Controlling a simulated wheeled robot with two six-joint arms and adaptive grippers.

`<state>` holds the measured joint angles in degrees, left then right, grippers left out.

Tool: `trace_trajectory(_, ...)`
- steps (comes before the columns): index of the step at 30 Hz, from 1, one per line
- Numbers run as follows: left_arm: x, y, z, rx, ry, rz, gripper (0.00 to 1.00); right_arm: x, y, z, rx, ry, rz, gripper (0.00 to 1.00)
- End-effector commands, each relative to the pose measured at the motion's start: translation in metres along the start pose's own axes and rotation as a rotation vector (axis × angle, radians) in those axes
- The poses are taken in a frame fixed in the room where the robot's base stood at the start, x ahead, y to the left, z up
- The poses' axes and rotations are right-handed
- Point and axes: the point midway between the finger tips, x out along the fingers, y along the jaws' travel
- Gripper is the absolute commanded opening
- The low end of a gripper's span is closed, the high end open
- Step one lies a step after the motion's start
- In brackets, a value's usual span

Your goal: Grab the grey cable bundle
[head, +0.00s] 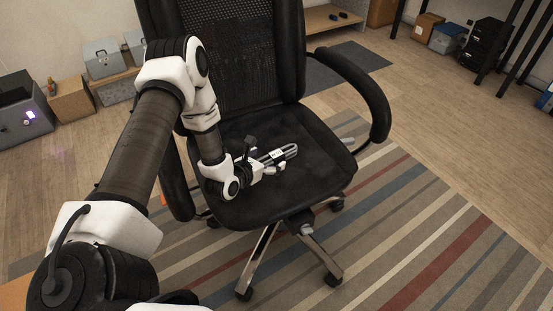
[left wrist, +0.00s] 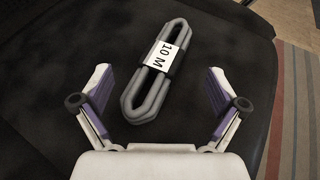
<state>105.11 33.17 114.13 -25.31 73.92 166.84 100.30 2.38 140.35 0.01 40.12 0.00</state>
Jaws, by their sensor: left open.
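The grey cable bundle (left wrist: 152,90) lies on the black seat of the office chair (head: 310,165). It is a folded loop with a white "10 M" label and a dark band around its middle. In the head view the bundle (head: 289,151) shows just beyond my left gripper (head: 272,166), partly hidden by it. In the left wrist view my left gripper (left wrist: 160,98) is open, with its two fingers wide apart. The bundle lies tilted between and ahead of the fingers, not visibly touching either. My right gripper is not in view.
The chair's right armrest (head: 362,90) and tall mesh backrest (head: 235,55) stand around the seat. A striped rug (head: 420,240) lies under the chair. Boxes (head: 72,99) stand at the far left, and black crates (head: 487,42) at the far right.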

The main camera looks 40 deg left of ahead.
Motion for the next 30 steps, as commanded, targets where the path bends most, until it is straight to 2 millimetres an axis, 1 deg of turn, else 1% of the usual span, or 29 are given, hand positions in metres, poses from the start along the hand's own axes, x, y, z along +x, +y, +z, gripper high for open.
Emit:
trace_trajectory(1, 0.011, -0.001, -0.002, 0.004, -0.002, -0.001, 0.97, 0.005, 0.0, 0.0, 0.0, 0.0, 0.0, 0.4)
trace_trajectory(3, 0.024, -0.001, -0.002, 0.004, 0.0, 0.0, 0.97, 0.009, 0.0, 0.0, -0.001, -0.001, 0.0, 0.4)
trace_trajectory(6, 0.036, -0.001, -0.001, 0.004, 0.001, -0.001, 0.97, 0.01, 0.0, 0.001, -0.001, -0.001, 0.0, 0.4)
trace_trajectory(12, 0.037, 0.0, 0.0, 0.001, 0.003, 0.0, 0.97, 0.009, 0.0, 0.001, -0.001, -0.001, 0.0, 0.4)
trace_trajectory(13, 0.037, 0.0, 0.0, 0.001, 0.003, 0.0, 0.93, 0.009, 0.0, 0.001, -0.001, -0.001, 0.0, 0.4)
trace_trajectory(14, 0.037, 0.0, 0.0, 0.001, 0.003, 0.0, 0.82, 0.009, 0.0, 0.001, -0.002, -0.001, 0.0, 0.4)
trace_trajectory(15, 0.037, 0.0, 0.0, 0.002, 0.003, 0.001, 0.68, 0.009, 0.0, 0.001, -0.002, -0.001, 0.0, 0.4)
trace_trajectory(17, 0.037, 0.0, 0.0, 0.002, 0.003, 0.001, 0.47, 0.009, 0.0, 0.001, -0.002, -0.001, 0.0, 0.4)
trace_trajectory(18, 0.037, 0.0, 0.0, 0.002, 0.003, 0.0, 0.33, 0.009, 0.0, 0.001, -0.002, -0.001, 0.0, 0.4)
trace_trajectory(20, 0.037, 0.0, -0.001, 0.002, 0.003, 0.0, 0.12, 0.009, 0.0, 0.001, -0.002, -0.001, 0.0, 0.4)
trace_trajectory(21, 0.037, 0.0, -0.001, 0.002, 0.004, 0.001, 0.05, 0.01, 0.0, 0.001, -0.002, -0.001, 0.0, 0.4)
trace_trajectory(30, 0.037, 0.0, -0.001, 0.002, 0.004, 0.0, 0.04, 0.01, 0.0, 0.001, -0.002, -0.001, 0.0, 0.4)
